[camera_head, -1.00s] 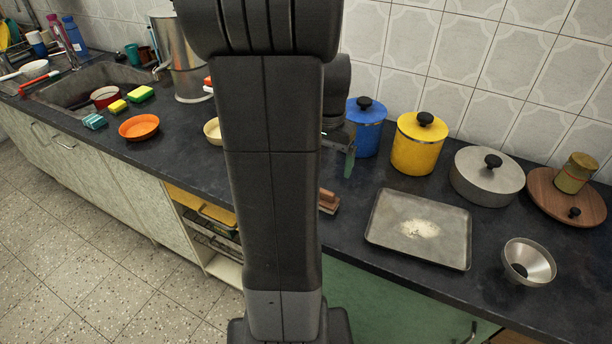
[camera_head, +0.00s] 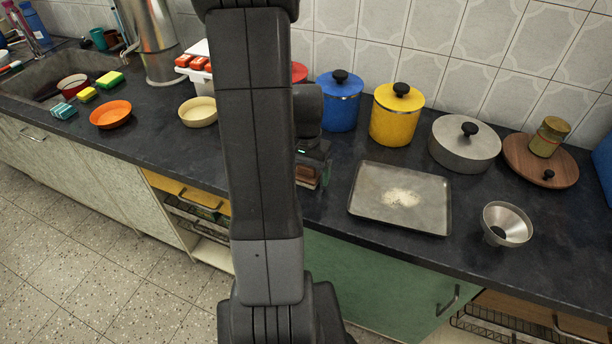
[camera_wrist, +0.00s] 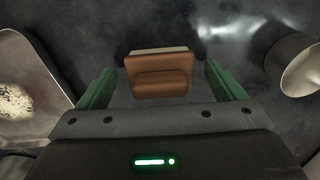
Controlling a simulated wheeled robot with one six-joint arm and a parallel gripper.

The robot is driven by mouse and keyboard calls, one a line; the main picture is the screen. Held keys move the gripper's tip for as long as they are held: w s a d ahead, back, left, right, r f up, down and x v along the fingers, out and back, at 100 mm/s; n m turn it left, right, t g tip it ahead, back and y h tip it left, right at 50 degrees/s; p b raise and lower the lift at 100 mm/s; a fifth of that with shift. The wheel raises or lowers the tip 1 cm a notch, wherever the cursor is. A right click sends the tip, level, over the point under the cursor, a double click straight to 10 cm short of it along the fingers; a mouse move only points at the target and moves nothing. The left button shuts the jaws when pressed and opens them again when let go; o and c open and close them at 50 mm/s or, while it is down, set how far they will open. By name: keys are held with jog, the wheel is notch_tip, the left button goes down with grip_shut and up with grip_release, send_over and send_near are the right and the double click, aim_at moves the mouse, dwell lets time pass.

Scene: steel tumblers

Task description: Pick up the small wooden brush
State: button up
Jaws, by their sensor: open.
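The small wooden brush (camera_wrist: 160,75) lies on the dark counter, with a brown wooden back and a pale edge showing along its far side in the wrist view. My gripper (camera_wrist: 159,68) is open, with one green finger on each side of the brush and a visible gap on both sides. In the head view the brush (camera_head: 307,173) shows only in part, below my gripper and beside my arm, which hides some of it. I cannot tell how far the fingertips are above the counter.
A metal tray (camera_head: 420,215) with pale powder lies just right of the brush. A steel funnel (camera_head: 507,225), a grey pot (camera_head: 465,150), and yellow (camera_head: 397,118) and blue (camera_head: 338,105) canisters stand nearby. In the wrist view a round metallic thing (camera_wrist: 296,65) stands at the right.

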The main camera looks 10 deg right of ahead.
aim_at(306, 166)
jog(key=shift+f, duration=0.45)
jog(key=c, duration=1.1)
notch_tip(306, 166, up, 10)
jog(key=shift+r, duration=0.1)
